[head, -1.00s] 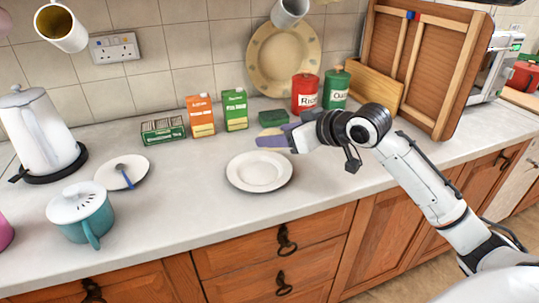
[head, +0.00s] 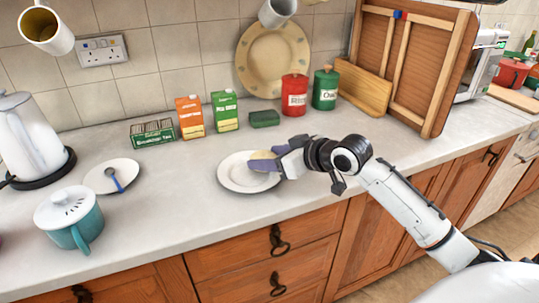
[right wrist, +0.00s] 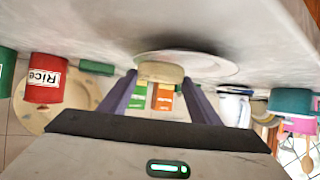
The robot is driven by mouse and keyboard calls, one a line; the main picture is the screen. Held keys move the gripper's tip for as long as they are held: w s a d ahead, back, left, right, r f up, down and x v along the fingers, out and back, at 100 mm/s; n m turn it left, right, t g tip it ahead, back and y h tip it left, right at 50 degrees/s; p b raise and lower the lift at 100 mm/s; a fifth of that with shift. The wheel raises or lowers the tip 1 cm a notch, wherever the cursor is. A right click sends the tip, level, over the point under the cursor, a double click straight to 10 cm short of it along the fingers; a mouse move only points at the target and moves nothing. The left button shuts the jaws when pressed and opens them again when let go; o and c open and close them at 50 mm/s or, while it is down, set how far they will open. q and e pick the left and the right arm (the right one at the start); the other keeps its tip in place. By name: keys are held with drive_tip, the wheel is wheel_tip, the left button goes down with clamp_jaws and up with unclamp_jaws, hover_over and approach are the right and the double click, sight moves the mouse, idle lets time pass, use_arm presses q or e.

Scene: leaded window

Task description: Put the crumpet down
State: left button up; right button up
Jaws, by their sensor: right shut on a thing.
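The crumpet (head: 262,155) is a small pale, round piece between the fingers of my right gripper (head: 266,161). In the right wrist view the crumpet (right wrist: 160,72) sits between the two purple-grey fingertips, which are shut on it. The white plate (head: 233,178) lies on the worktop, and the crumpet is at its right part. The plate (right wrist: 212,68) also shows behind the crumpet in the right wrist view. Whether the crumpet touches the plate I cannot tell. My left gripper is not in view.
A green sponge (head: 264,118), tea cartons (head: 190,117), a red Rice tin (head: 294,96) and a green tin (head: 326,88) stand behind the plate. A saucer with a spoon (head: 112,176) and a teal pot (head: 70,218) are to the left. Worktop in front is clear.

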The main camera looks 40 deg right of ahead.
drive_tip(key=o, duration=1)
drive_tip(key=shift+f, duration=0.1)
drive_tip(key=shift+r, duration=0.55)
drive_tip(key=v, duration=1.2)
drive_tip(key=shift+s+f, duration=0.1)
drive_tip(key=shift+f, duration=0.05)
